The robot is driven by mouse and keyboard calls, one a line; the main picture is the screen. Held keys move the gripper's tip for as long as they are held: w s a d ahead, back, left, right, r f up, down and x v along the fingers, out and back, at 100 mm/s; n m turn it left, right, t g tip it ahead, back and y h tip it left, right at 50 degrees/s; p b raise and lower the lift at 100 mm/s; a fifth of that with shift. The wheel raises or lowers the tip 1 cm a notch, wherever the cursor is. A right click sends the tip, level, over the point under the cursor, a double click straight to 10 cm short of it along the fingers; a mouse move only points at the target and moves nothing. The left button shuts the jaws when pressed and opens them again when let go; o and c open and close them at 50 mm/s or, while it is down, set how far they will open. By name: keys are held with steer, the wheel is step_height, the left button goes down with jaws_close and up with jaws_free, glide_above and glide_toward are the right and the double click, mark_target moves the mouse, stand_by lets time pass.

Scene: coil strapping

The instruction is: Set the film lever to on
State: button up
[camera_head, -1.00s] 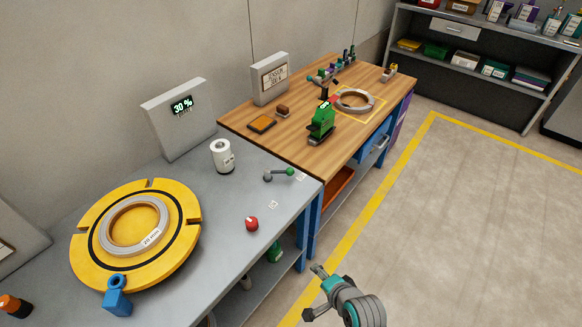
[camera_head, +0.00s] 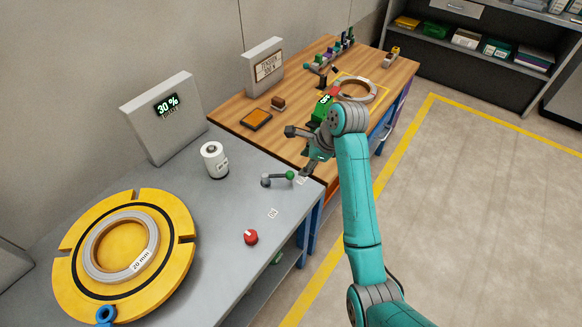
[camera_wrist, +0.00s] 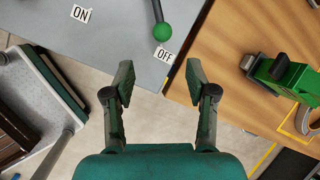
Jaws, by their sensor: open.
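The film lever (camera_head: 277,180) has a grey pivot and a green ball knob, and lies on the grey table near its right edge. In the wrist view the green knob (camera_wrist: 162,32) is beside the OFF label (camera_wrist: 165,69). The ON label (camera_wrist: 81,13) is farther left in that view. My gripper (camera_head: 300,147) is open and empty, above the junction of the grey and wooden tables, just beyond the lever. In the wrist view the fingers of my gripper (camera_wrist: 158,80) are spread, with the knob ahead of the gap. The lever's pivot is out of the wrist view.
A red knob (camera_head: 251,237), a white roll (camera_head: 214,160) and a yellow turntable (camera_head: 70,285) with a ring stand on the grey table. A green tool (camera_wrist: 282,75) is on the wooden table. A 30 % display (camera_head: 167,104) stands behind.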

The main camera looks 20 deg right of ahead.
mark_target(292, 174)
steer(key=x, duration=1)
steer(key=shift+w+f, duration=0.1)
steer(key=shift+w, duration=0.25)
steer(key=shift+c, duration=0.3)
jaws_close()
